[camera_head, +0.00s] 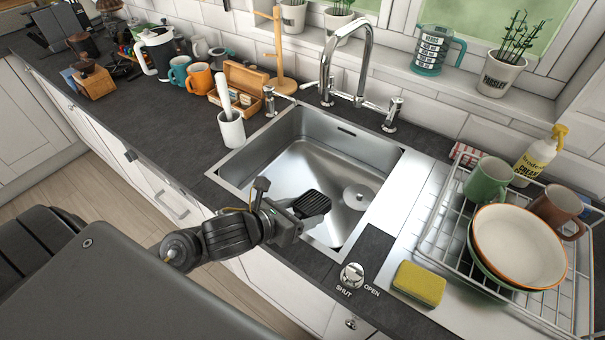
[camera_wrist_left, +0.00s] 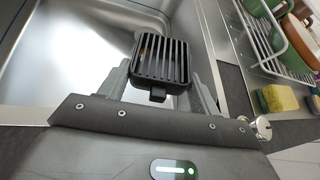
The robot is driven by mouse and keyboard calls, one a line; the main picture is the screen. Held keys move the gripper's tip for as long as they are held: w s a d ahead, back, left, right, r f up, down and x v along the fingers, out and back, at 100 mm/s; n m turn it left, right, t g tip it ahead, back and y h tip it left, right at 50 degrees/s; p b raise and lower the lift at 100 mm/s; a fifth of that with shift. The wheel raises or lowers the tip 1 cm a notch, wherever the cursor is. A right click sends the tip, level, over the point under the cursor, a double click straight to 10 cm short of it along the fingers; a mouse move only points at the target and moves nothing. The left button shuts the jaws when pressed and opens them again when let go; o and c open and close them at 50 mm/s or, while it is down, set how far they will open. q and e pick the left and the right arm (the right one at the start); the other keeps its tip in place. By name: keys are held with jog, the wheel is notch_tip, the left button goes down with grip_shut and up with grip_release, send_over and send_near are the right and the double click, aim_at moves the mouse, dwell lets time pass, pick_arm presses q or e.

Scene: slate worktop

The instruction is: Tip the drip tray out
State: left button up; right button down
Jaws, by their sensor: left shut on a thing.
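The drip tray (camera_head: 312,204) is a small black box with a slatted top. It is above the front part of the steel sink (camera_head: 290,150). My left gripper (camera_head: 296,211) is shut on it from the near side. In the left wrist view, the slats of the drip tray (camera_wrist_left: 162,58) face the camera and a short tab points at the gripper. Something brownish shows faintly between the slats. I cannot tell how high the tray is above the sink floor. My right gripper is not in view.
A chrome tap (camera_head: 362,55) stands behind the sink, with a white cup (camera_head: 231,130) at its left rim. On the right are a dish rack (camera_head: 440,225) with bowls and mugs, a yellow sponge (camera_head: 418,284) and a SHUT/OPEN knob (camera_head: 351,275). The sink basin is empty.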

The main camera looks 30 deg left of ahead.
pick_arm(q)
jog(key=shift+s+d+r+m+t+y+p, duration=0.3)
jog(key=shift+s+d+r+t+p, duration=0.15)
jog(key=shift+p, duration=0.25)
jog(key=shift+s+d+r+m+t+p, duration=0.15)
jog(key=shift+s+r+m+t+p, duration=0.15)
jog(key=shift+r+p, duration=0.1)
